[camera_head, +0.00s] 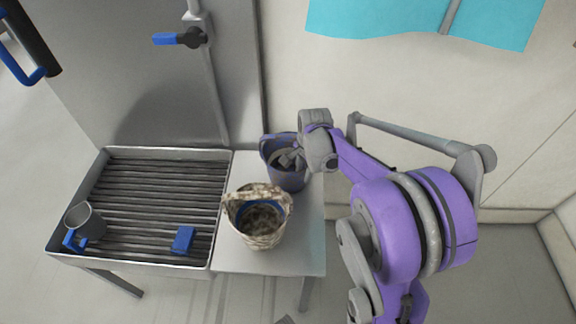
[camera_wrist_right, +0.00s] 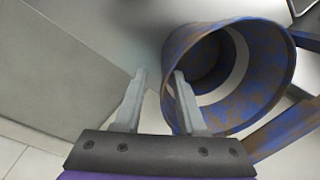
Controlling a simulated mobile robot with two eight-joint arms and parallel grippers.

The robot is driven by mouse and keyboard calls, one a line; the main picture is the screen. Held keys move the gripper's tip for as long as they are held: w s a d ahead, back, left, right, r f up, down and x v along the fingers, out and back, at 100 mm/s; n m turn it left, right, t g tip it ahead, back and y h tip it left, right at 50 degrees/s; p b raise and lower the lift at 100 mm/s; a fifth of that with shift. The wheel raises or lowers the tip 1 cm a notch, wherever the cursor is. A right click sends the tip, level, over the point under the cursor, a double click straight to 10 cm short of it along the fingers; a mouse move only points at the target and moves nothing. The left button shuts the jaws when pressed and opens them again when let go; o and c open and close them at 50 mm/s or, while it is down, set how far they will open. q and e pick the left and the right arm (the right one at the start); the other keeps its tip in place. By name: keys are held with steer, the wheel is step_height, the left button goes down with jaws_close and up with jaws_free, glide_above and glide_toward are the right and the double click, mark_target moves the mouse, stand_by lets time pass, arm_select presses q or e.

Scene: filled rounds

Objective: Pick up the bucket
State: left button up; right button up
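A blue bucket (camera_head: 288,180) stands at the back right of the white tabletop. In the right wrist view the bucket (camera_wrist_right: 275,75) has brown, worn patches, and its round mouth faces the camera. My right gripper (camera_head: 291,158) is at the bucket's rim in the head view. In the right wrist view the right gripper (camera_wrist_right: 158,76) has its fingers apart with nothing clamped between them. One finger is outside the bucket's left edge; the other overlaps the rim, and contact cannot be told. My left gripper is in neither view.
A grey panel and wall stand behind.

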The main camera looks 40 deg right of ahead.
mark_target(302, 182)
steer(key=f, duration=0.2)
steer(key=w+f, duration=0.1)
steer(key=f, duration=0.1)
steer(key=d+f, duration=0.1)
steer(key=f, duration=0.1)
steer(key=shift+w+f+b, duration=0.15)
steer(key=shift+w+b, duration=0.05)
steer(key=shift+b, duration=0.15)
jaws_close()
stand_by(1.1)
